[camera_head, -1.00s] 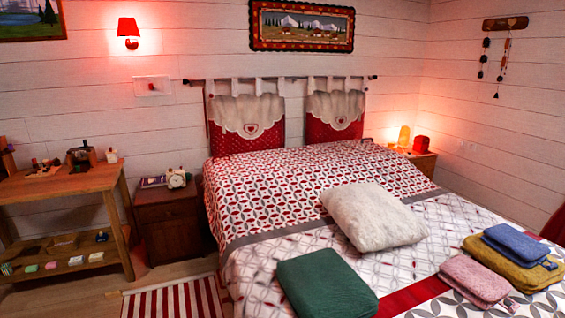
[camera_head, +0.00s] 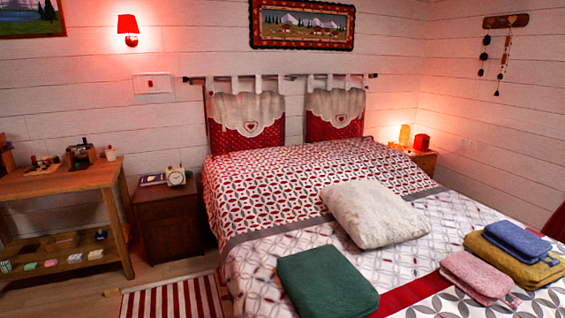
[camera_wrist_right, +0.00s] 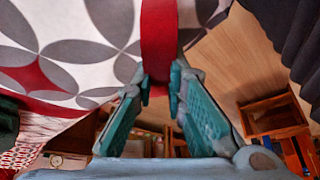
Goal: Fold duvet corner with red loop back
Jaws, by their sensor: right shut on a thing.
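The duvet (camera_head: 270,240) covers the bed, white with red and grey circle patterns. In the right wrist view its patterned edge (camera_wrist_right: 85,40) fills the upper left. The red loop (camera_wrist_right: 158,40) is a red band that comes down from the top to my right gripper (camera_wrist_right: 160,85). The two teal fingers are shut on the loop's lower part, beside the duvet edge. The head view shows neither gripper nor the loop. I cannot tell which part of the bed edge this is.
On the bed lie a white pillow (camera_head: 373,214), a green folded cloth (camera_head: 326,284), a pink one (camera_head: 478,276) and a blue one (camera_head: 517,238) on a mustard one (camera_head: 540,273). A striped rug (camera_head: 175,300) lies beside the bed. Bare wooden floor (camera_wrist_right: 225,65) shows beyond the duvet edge.

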